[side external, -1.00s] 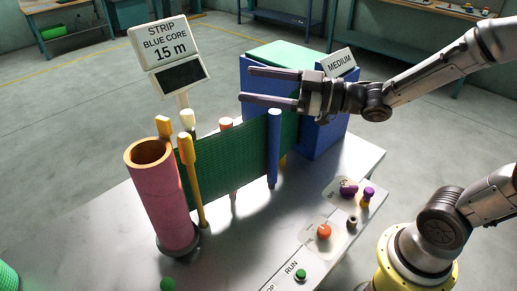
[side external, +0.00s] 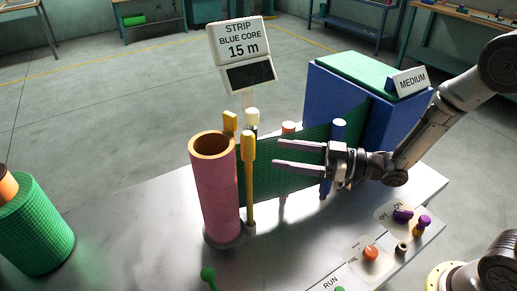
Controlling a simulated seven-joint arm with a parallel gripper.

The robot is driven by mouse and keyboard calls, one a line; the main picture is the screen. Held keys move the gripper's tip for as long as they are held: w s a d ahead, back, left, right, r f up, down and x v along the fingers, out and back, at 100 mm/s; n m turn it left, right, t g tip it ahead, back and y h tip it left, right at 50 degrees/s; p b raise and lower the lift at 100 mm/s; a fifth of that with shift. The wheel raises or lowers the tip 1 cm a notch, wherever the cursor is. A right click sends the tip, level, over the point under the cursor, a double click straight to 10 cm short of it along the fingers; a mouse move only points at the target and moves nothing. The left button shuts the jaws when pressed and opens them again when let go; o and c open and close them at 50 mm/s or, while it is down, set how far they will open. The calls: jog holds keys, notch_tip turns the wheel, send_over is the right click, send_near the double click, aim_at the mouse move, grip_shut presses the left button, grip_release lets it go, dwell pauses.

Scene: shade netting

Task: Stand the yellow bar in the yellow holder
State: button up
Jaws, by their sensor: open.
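A yellow bar (side external: 248,178) with a thicker top stands upright in front of the green netting (side external: 302,157), just right of the pink tube. Its foot meets a small pale base on the bench; I cannot tell whether that is the yellow holder. A second yellow piece (side external: 230,121) shows behind the tube, its lower part hidden. My gripper (side external: 276,156) is open and empty. Its two fingers point left toward the yellow bar's upper part, with a gap between fingertips and bar in the picture. I cannot tell whether they are level in depth.
The pink tube (side external: 215,195) stands left of the bar. A blue post (side external: 337,130), a blue box (side external: 350,95) and a sign (side external: 237,42) stand behind or beside the netting. A green roll (side external: 37,225) is far left. Buttons (side external: 370,254) sit at front right.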

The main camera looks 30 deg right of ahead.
jog(key=x, duration=0.7)
jog(key=shift+w+a, duration=0.1)
jog(key=shift+w, duration=0.05)
grip_shut()
